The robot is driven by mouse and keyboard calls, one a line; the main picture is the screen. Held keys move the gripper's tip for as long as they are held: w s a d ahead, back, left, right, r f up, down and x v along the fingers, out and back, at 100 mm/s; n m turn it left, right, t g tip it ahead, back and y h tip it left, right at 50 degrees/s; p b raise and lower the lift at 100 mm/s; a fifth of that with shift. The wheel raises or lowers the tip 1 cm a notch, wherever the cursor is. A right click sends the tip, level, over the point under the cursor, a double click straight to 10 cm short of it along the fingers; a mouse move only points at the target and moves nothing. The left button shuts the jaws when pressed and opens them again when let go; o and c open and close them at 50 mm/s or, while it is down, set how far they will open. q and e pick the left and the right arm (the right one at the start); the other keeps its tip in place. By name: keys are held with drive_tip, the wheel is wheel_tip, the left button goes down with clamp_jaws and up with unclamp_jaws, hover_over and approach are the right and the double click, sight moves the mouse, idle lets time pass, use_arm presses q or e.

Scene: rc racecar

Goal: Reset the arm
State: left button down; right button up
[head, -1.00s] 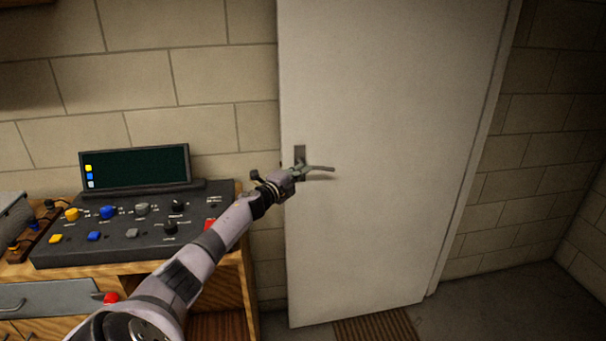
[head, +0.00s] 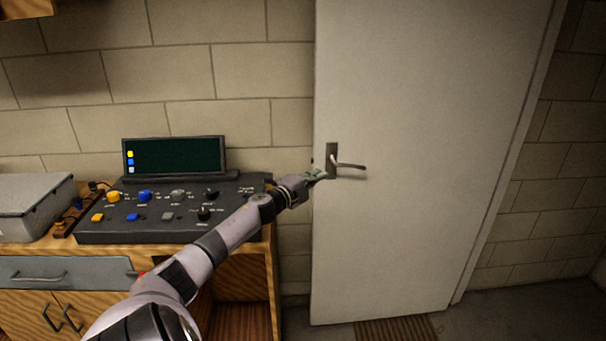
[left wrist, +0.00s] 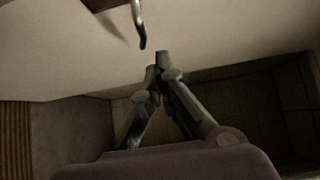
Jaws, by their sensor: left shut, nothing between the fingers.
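My left arm reaches from the bottom of the head view toward the door. My left gripper (head: 318,175) is at the left edge of the door, close beside the door handle (head: 350,166). In the left wrist view the fingers of my left gripper (left wrist: 159,62) meet at their tips with nothing between them. The handle's lever (left wrist: 138,25) hangs just beyond the fingertips there, apart from them. My right gripper is in neither view.
The white door (head: 420,100) stands against a block wall. To the left, a control panel (head: 170,225) with coloured knobs and a dark screen (head: 175,156) sits on a wooden cabinet (head: 262,290). A grey box (head: 35,200) stands farther left. Floor to the right is clear.

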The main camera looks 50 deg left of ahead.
use_arm(q)
drive_tip(key=s, duration=0.3)
drive_tip(key=s+a, duration=0.1)
drive_tip(key=shift+s+r+b, duration=0.25)
drive_tip(key=shift+b, duration=0.1)
